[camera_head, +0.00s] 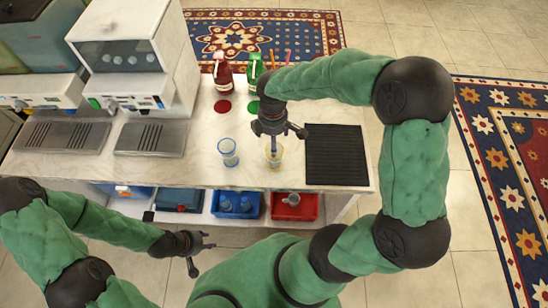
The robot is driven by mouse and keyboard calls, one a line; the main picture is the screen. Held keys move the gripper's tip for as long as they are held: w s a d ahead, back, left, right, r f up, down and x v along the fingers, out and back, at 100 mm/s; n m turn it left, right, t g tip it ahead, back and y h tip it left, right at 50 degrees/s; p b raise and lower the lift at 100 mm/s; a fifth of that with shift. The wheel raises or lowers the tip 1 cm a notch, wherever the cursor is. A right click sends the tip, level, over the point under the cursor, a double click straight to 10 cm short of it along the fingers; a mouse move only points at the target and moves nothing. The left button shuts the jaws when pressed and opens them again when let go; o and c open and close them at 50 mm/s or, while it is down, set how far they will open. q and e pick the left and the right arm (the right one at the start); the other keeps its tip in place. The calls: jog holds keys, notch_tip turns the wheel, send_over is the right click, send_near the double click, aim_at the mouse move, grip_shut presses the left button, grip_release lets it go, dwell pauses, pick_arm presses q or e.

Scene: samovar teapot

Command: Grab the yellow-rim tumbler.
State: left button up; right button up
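The yellow-rim tumbler (274,159) is a clear cup near the front edge of the white counter. My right gripper (274,138) is right at it, coming from above. A dark, narrow upright part overlaps the cup; I cannot tell whether it is a finger or a stirrer, or whether the gripper touches the cup.
A blue-rim tumbler (229,153) stands left of the yellow-rim one. A black ribbed mat (336,155) lies to the right. Red (223,78) and green (253,74) bottles stand behind. A drinks machine (127,55) fills the left. Blue (236,205) and red (295,206) bins sit below.

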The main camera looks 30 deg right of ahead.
jog(key=shift+s+d+f+b, duration=0.1)
jog(key=shift+f+b, duration=0.2)
jog(key=shift+f, duration=1.1)
jog(key=shift+s+d+f+b, duration=0.1)
jog(key=shift+f+b, duration=0.2)
jog(key=shift+f, duration=1.05)
jog(key=shift+a, duration=0.1)
jog(key=c, duration=1.5)
